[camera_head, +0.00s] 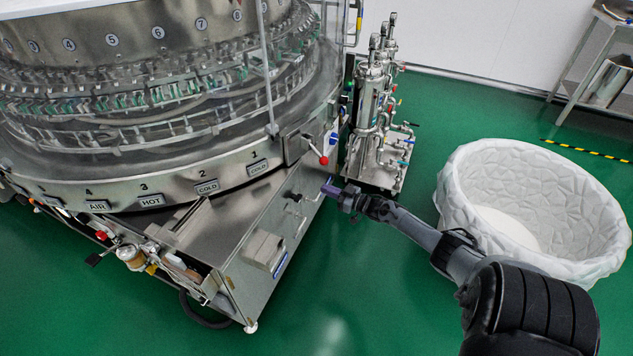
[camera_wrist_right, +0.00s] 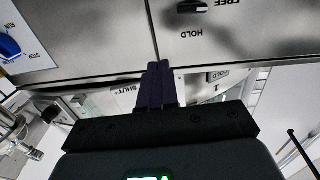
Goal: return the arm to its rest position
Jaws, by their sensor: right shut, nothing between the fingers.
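My right arm (camera_head: 455,255) reaches in from the lower right in the head view. Its right gripper (camera_head: 332,188) is at the washer's front corner, just below the red-knobbed lever (camera_head: 322,160). In the right wrist view the two purple fingers (camera_wrist_right: 160,78) are together with nothing between them. They point toward a metal panel (camera_wrist_right: 100,30) with a black knob (camera_wrist_right: 190,7) marked HOLD and FREE. I cannot tell whether the fingertips touch the panel. My left gripper is not in either view.
The round rotary washer (camera_head: 130,115) fills the left. Steel filter housings (camera_head: 372,110) with valves stand behind the gripper. A large white lined tub (camera_head: 480,170) stands right of the arm. A blue knob (camera_wrist_right: 8,46) shows in the wrist view. Green floor (camera_head: 330,290) is clear in front.

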